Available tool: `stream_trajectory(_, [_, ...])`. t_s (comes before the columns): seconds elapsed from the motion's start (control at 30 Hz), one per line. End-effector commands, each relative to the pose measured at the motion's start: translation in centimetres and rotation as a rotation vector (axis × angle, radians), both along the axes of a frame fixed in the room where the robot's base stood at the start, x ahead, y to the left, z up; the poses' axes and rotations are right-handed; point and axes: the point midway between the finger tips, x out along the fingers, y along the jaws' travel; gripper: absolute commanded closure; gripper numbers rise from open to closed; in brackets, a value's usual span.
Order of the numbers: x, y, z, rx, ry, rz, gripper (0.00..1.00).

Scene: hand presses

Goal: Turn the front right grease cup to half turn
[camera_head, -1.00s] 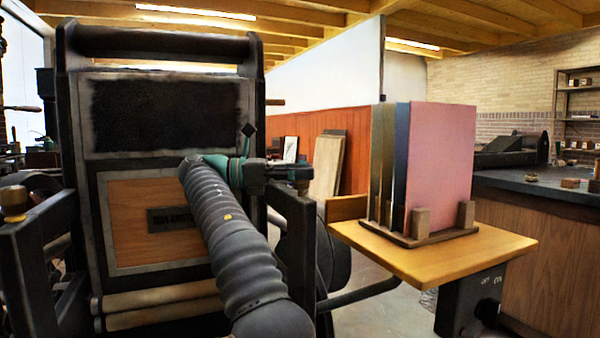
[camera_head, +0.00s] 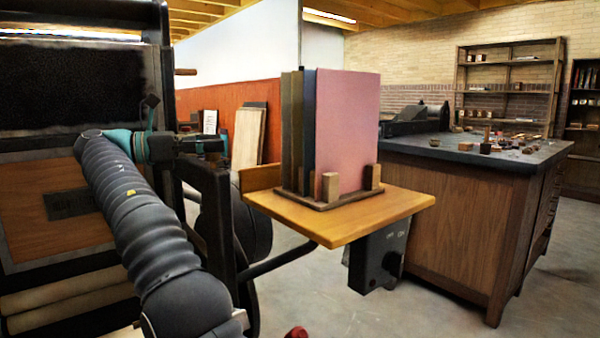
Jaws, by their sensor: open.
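The black hand press fills the left side, with a wooden panel (camera_head: 45,215) on its front. Its right front post (camera_head: 219,215) is dark and upright. My arm reaches up from the bottom to a teal wrist, and my gripper (camera_head: 208,146) is at the top of this post, pointing right. The gripper is small and dark here and is open. The front right grease cup cannot be made out clearly; the gripper covers the post top where it may sit. I cannot tell whether the fingers touch or surround it, nor its turn angle.
A wooden shelf (camera_head: 400,203) holding upright coloured boards (camera_head: 345,120) stands just right of the post, with a dark switch box (camera_head: 379,255) below. A dark-topped cabinet (camera_head: 450,220) stands farther right. A red object (camera_head: 296,332) shows at the bottom edge. Floor is clear between.

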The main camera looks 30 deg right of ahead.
Motion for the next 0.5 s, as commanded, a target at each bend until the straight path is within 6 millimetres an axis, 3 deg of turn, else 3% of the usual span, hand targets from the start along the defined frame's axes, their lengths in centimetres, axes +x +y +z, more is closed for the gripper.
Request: stream_trajectory(0.5, [-0.12,-0.03,0.21,-0.002,0.002,0.193,0.33])
